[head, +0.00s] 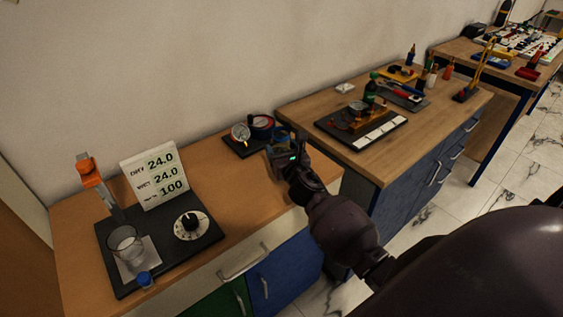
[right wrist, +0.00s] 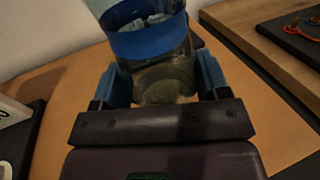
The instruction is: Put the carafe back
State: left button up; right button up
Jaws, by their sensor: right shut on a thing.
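The carafe (right wrist: 150,70) is clear glass with a wide blue band, and fills the top middle of the right wrist view. My right gripper (right wrist: 155,88) is shut on it, one blue finger on each side. In the head view my right gripper (head: 280,150) is over the right end of the orange-brown bench, beside the gauge; the carafe is mostly hidden there. I cannot tell whether its bottom touches the bench. My left gripper is not in view.
A dark rig base (head: 180,262) at left bears a glass beaker (head: 125,243), a dial (head: 190,224), an orange-topped post (head: 90,172) and a number display (head: 155,180). A round gauge (head: 240,132) stands behind my gripper. The bench between is clear. A wooden-topped cabinet (head: 300,108) stands at right.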

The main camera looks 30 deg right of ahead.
notch_tip(320, 180, down, 3)
jog(key=shift+b, duration=0.7)
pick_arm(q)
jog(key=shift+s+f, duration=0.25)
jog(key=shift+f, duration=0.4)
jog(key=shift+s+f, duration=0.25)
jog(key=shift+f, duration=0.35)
pick_arm(e)
jog(key=shift+f, duration=0.3)
jog(key=shift+f, duration=0.2)
jog(key=o, duration=1.1)
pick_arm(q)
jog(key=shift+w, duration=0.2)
